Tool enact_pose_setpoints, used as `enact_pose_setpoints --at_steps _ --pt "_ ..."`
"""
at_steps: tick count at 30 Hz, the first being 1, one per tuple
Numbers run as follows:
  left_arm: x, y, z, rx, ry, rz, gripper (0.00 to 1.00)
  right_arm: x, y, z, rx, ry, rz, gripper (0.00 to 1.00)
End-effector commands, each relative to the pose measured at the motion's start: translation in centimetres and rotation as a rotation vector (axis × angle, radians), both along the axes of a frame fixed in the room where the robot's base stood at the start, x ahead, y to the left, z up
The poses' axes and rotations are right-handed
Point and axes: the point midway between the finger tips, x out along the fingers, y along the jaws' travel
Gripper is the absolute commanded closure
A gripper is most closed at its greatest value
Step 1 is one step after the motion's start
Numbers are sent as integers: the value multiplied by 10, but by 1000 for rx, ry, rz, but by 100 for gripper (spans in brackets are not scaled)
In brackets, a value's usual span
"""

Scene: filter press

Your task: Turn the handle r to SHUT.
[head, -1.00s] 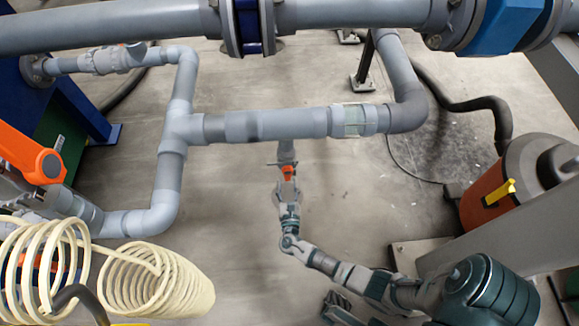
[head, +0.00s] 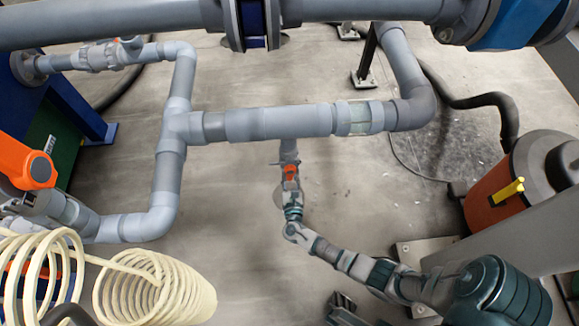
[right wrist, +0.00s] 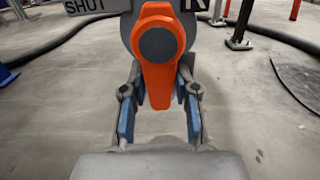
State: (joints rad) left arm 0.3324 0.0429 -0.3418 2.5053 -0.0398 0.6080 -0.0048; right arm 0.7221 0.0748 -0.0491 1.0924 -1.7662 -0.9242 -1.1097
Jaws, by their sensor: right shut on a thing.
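The handle r (head: 290,172) is a small orange lever on the short pipe that hangs below the middle grey pipe. In the right wrist view the orange handle (right wrist: 157,75) has a round dark hub at its top, and its lever points down toward my wrist. My right gripper (right wrist: 159,98) is shut on the lever, with one blue-padded finger on each side. In the head view the right gripper (head: 291,187) is small, just below the orange. A SHUT plate (right wrist: 84,6) is at upper left of the hub. My left gripper is not in view.
Grey pipes (head: 280,123) run across above my right arm. Another orange handle (head: 28,165) and cream coiled hoses (head: 155,285) are at the left. An orange drum (head: 495,190) with a black hose stands at the right. The floor around the handle is mostly clear.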

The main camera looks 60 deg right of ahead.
Motion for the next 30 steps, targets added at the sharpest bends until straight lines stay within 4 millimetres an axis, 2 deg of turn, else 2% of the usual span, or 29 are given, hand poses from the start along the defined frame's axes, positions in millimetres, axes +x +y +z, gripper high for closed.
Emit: enact_pose_setpoints --at_steps 19,30 --pt "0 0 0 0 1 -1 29 21 15 11 435 -511 6 100" --pt "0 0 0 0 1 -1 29 29 21 26 705 -830 7 100"
